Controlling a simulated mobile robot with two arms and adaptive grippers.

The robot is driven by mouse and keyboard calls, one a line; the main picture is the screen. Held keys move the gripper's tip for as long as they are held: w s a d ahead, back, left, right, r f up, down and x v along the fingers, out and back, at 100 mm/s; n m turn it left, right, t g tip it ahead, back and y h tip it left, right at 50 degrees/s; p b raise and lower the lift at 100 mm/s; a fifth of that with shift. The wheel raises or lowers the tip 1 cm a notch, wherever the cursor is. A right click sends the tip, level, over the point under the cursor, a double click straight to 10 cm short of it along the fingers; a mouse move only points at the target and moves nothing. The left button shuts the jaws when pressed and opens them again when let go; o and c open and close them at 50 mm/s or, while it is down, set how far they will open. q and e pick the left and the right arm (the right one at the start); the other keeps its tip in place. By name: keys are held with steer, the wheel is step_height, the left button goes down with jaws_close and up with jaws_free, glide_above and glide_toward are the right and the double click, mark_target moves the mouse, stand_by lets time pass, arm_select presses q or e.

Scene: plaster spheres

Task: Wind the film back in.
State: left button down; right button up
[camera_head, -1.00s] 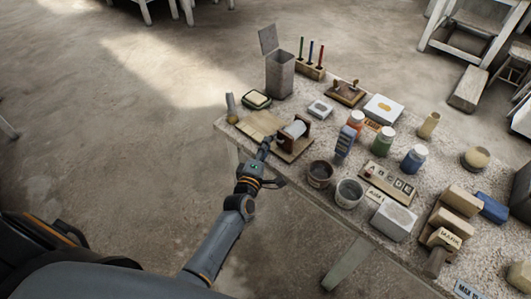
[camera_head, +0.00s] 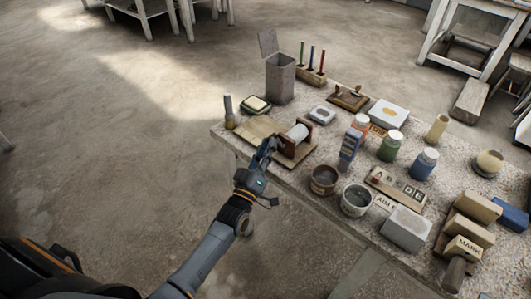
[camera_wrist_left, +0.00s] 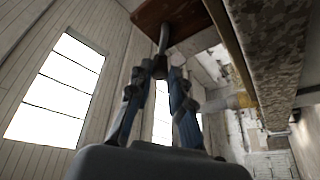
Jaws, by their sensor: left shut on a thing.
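A white roll (camera_head: 298,133) sits in a brown wooden winder (camera_head: 309,130) near the front-left edge of the table. A pale flat strip or board (camera_head: 254,129) lies left of it; I cannot tell whether this is the film. My left gripper (camera_head: 268,149) is at the near-left side of the winder. In the left wrist view, its fingers (camera_wrist_left: 161,70) are closed together on a thin grey crank handle (camera_wrist_left: 163,40), which comes down from a brown wooden part (camera_wrist_left: 178,18). The fingers partly hide the handle's end. My right gripper is out of view.
Two round pots (camera_head: 356,199) stand right of the winder, close to the table's front edge. A blue bottle-like item (camera_head: 349,148) and several jars (camera_head: 390,146) stand behind them. A tall open grey box (camera_head: 280,78) is at the back left. The floor left of the table is clear.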

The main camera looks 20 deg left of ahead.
arm_select(q)
steer(key=m+h, duration=0.1)
steer(key=m, duration=0.1)
steer(key=m+h+b, duration=0.1)
steer(key=m, duration=0.1)
steer(key=d+m+h+b, duration=0.1)
steer(key=m, duration=0.1)
steer(key=shift+s+r+m+t, duration=0.1)
steer(key=shift+s+m+t, duration=0.05)
steer(key=shift+m+t, duration=0.15)
steer(key=shift+s+d+r+m+g+h+b, duration=0.2)
steer(key=shift+m+h, duration=0.45)
steer(key=shift+m, duration=0.45)
steer(key=shift+w+d+f+m+g+h+b, duration=0.15)
steer(key=shift+m+h+b, duration=0.15)
steer(key=shift+m+h, duration=0.6)
steer(key=shift+s+d+r+m+g+h+b, duration=0.2)
steer(key=shift+m+h, duration=0.25)
steer(key=shift+m, duration=0.85)
steer(key=shift+a, duration=0.1)
steer(key=c, duration=1.2)
jaws_free()
steer(key=shift+w, duration=0.1)
steer(key=v, duration=1.2)
steer(key=shift+f, duration=0.1)
steer(key=shift+f, duration=0.1)
